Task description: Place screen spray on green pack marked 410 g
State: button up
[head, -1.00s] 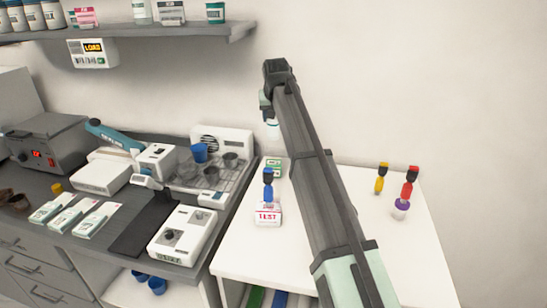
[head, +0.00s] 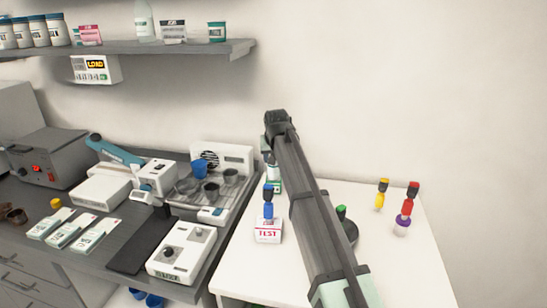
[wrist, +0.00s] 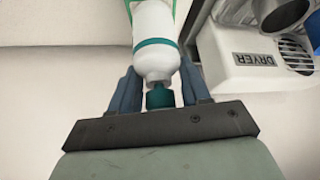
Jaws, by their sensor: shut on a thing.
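The screen spray, a white bottle with a teal band (wrist: 155,48) and teal neck, is between the fingers of my gripper (wrist: 160,92) in the wrist view. My gripper is shut on it at its teal end. In the head view my gripper (head: 267,148) is at the far left part of the white table, and the bottle is mostly hidden. The green pack (head: 274,187) shows just below it, partly covered. Its 410 g mark is too small to read. The bottle is over or on the pack; I cannot tell whether they touch.
A white TEST box (head: 268,236) with a blue-topped item (head: 268,207) stands just in front. A green-topped item (head: 341,211) is partly behind my arm. Yellow (head: 380,196) and red (head: 408,206) items stand right. The DRYER (wrist: 262,60) stands close by.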

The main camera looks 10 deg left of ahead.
jog(key=shift+f, duration=0.1)
jog(key=o, duration=1.1)
jog(key=shift+o, duration=0.2)
jog(key=v, duration=1.2)
